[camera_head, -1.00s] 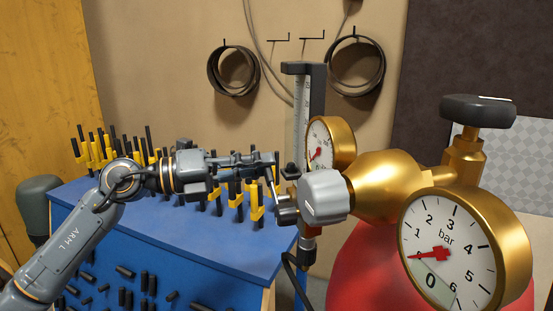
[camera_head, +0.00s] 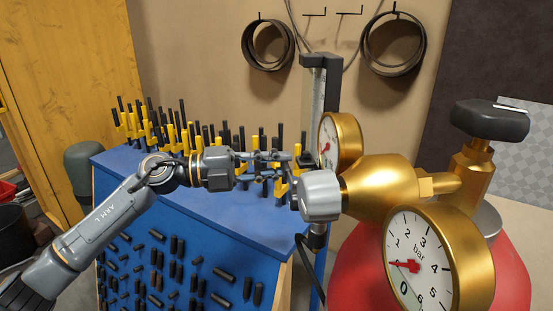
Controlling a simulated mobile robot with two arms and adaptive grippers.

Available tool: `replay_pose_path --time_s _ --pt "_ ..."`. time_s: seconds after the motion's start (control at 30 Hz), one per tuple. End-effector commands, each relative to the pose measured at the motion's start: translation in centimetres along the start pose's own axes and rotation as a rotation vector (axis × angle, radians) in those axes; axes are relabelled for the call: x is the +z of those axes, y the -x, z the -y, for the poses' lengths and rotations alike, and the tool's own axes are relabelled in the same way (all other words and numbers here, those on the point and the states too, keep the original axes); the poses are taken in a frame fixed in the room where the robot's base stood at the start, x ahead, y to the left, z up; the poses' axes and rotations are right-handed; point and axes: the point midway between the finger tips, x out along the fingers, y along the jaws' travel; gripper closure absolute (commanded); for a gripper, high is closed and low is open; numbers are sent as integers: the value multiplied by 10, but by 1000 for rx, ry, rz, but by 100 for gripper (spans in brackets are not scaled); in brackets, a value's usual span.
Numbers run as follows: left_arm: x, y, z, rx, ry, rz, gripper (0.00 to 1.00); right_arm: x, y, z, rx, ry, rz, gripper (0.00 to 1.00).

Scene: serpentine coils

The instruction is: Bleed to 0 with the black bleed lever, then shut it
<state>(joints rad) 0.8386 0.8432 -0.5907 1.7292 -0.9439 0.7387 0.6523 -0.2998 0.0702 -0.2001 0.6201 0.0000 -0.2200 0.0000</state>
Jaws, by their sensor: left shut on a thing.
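The brass regulator (camera_head: 383,186) carries a large bar gauge (camera_head: 417,262) at the lower right. Its red needle points left, just below the 1 mark. A smaller gauge (camera_head: 341,140) stands behind. My left gripper (camera_head: 286,163) reaches in from the left and is shut at the left side of the regulator, beside the grey round knob (camera_head: 320,196). The bleed lever is small and mostly hidden at the fingertips; its exact angle cannot be told. My right gripper is not in view.
A black handwheel (camera_head: 489,120) tops the valve at the right, above a red cylinder (camera_head: 512,278). A blue bench (camera_head: 222,213) with several yellow and black tools stands behind my left arm. Coiled hoses (camera_head: 268,45) hang on the wall.

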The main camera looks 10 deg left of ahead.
Motion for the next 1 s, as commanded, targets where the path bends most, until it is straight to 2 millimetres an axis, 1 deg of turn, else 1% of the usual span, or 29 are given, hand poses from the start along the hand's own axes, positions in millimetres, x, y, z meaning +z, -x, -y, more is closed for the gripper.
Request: replay_pose_path --time_s 0.37,0.4,0.47,0.5,0.53,0.83,0.93,1.0 --pt "0 0 -2 0 15 -1 100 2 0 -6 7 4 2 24" --pt "0 0 -2 0 15 -1 78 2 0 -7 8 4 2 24" --pt "0 0 -2 0 15 -1 66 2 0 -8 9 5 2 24" --pt "0 0 -2 0 14 -1 58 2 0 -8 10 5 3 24" --pt "0 0 -2 0 13 -1 57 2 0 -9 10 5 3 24" --pt "0 1 -1 1 10 0 57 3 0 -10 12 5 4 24" --pt "1 9 -2 1 12 2 57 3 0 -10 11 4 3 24" --pt "1 20 -2 2 13 4 57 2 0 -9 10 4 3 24"
